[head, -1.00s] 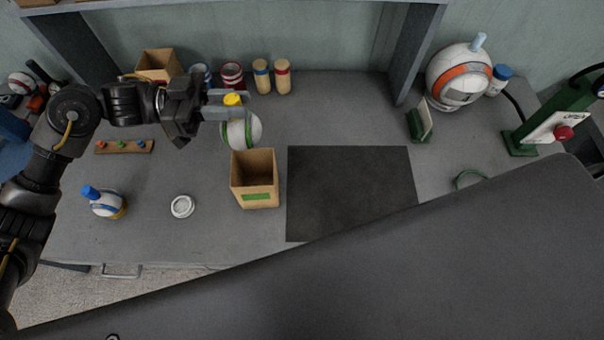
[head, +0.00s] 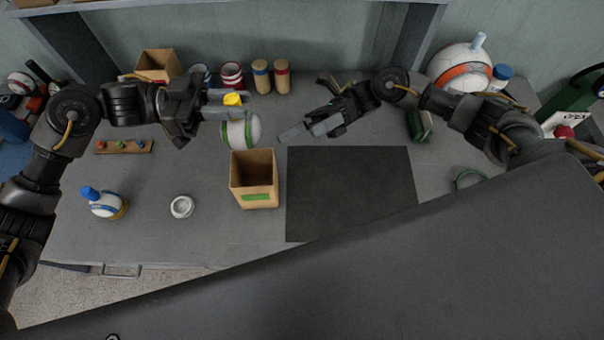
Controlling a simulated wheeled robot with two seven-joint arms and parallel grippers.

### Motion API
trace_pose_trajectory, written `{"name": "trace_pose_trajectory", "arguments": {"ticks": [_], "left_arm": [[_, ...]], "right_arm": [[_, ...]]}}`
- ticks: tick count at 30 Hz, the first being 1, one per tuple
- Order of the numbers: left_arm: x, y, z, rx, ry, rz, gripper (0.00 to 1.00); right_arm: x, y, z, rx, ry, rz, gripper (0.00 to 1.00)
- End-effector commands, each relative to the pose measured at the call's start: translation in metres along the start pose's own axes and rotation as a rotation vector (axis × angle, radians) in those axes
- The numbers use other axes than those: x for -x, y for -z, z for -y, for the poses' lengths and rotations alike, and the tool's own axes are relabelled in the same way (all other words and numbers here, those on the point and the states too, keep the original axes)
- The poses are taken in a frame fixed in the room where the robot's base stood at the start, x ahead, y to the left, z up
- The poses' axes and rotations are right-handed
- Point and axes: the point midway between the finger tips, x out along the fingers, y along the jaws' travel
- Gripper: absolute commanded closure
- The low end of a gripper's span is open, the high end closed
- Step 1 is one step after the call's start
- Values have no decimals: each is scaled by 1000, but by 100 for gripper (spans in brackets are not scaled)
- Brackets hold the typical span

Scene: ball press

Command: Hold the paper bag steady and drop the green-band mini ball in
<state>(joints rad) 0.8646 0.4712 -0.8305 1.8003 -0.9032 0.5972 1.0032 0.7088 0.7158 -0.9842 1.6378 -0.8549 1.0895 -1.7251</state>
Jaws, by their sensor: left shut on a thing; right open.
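The green-band mini ball (head: 243,131) is white with a green band and a yellow cap (head: 232,99). My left gripper (head: 229,106) is shut on it at the cap and holds it just above and behind the paper bag. The brown paper bag (head: 255,198) stands upright and open-topped on the table, with a green label on its front. Its inside looks empty from here. My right gripper (head: 307,131) is open and empty, to the right of the ball and above the back edge of the dark mat, apart from the bag.
A dark mat (head: 350,200) lies right of the bag. A blue-capped ball (head: 107,204) and a white lid (head: 182,207) are at left. Another brown bag (head: 157,66), cups and two wooden pegs stand at the back. A large orange-band ball (head: 462,70) is at back right.

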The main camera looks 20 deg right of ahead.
Motion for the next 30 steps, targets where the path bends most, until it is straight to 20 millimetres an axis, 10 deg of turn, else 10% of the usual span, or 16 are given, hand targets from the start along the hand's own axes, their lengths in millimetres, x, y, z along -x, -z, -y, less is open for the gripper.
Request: {"name": "trace_pose_trajectory", "arguments": {"ticks": [3, 13, 30], "left_arm": [[0, 0, 0, 0, 1, 0, 100], [0, 0, 0, 0, 0, 0, 100], [0, 0, 0, 0, 0, 0, 100]], "right_arm": [[36, 22, 31, 100, 150, 105, 0], [33, 98, 116, 690, 549, 131, 0], [24, 120, 144, 889, 712, 80, 0]]}}
